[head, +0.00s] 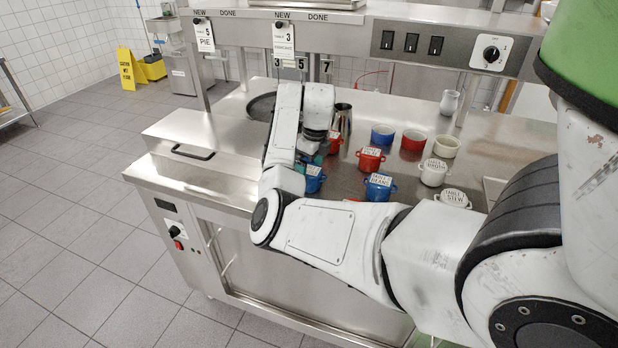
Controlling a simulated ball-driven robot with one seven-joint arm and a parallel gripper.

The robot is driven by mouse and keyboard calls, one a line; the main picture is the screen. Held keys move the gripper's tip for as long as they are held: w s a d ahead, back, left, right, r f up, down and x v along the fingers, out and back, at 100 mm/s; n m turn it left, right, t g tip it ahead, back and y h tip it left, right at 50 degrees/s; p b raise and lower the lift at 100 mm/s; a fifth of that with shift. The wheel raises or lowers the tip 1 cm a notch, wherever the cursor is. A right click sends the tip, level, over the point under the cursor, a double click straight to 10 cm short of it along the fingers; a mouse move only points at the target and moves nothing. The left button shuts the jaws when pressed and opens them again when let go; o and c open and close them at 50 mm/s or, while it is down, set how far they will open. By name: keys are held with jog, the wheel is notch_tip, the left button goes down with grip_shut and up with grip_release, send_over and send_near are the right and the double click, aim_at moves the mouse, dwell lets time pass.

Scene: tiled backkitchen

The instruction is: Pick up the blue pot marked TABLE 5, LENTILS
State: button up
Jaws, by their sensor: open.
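Two blue lidded pots with white labels stand on the steel counter. One blue pot (313,180) is at the left, just below and beside my wrist, and its label is too small to read. The other blue pot (380,187) is to its right, and its label is also not surely legible. I cannot tell which is marked TABLE 5, LENTILS. My gripper (312,156) points down close to the left blue pot. It is open, and its fingers are mostly hidden behind my arm. I cannot tell if it touches the pot.
Red pots (371,158) and white pots (433,172) stand close by on the counter (400,112). Open blue, red and cream bowls (446,146) are behind them. Order tickets (284,38) hang from the shelf above.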

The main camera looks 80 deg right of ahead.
aim_at(310, 170)
notch_tip(310, 170, down, 4)
jog(key=shift+w+d+p, duration=0.1)
jog(key=shift+w+p, duration=0.05)
jog(key=shift+p, duration=0.15)
jog(key=shift+c, duration=0.3)
jog(key=shift+r, duration=0.1)
jog(key=c, duration=1.2)
jog(key=shift+o, duration=0.2)
